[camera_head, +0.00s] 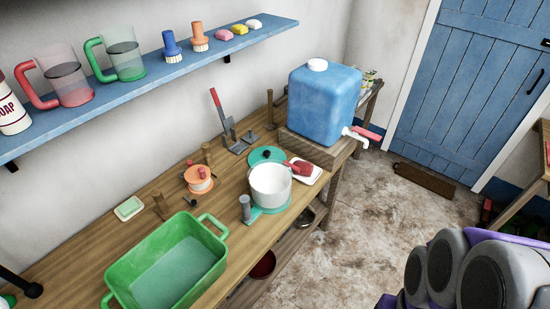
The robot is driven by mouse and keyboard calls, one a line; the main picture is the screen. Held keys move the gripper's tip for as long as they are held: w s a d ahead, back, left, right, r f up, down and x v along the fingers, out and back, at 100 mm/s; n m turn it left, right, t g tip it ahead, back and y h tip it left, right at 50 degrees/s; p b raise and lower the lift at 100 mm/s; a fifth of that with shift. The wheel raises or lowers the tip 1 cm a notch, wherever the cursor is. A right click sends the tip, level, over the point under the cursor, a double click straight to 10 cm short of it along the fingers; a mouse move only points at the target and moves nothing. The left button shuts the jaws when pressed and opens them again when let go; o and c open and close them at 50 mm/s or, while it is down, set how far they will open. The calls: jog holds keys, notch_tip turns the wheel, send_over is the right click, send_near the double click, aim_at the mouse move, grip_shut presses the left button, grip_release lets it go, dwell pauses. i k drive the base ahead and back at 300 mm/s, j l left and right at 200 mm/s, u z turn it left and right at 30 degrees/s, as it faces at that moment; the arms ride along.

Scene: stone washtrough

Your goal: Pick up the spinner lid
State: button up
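A teal round lid with a dark knob (266,155), which looks like the spinner lid, lies on the wooden counter, behind the white pot-like bowl (270,187). The bowl hides its front part. The bowl sits on a teal base with a grey upright handle at its left. I cannot tell whether lid and bowl touch. Grey and purple parts of my own arm fill the lower right corner. My gripper's fingers do not show.
A white dish with a red item (306,174) is right of the bowl. A blue water container (323,105) stands behind right. A small orange-rimmed pot (199,180) and a green basin (165,285) are left. A blue shelf (150,85) hangs above.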

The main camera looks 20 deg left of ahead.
aim_at(267, 157)
jog(key=i+u, duration=0.1)
jog(key=u, duration=0.35)
jog(key=i+u, duration=0.15)
jog(key=u, duration=0.3)
jog(key=i+l+u, duration=0.1)
jog(key=u, duration=0.3)
jog(key=l+u, duration=0.15)
jog(key=u, duration=0.3)
jog(key=i+l+u, duration=0.1)
jog(key=l, duration=0.25)
jog(key=i+l+u, duration=0.1)
jog(key=l, duration=0.3)
jog(key=i+l+u, duration=0.1)
jog(key=i+l, duration=0.15)
jog(key=i+l+u, duration=0.1)
jog(key=l, duration=0.4)
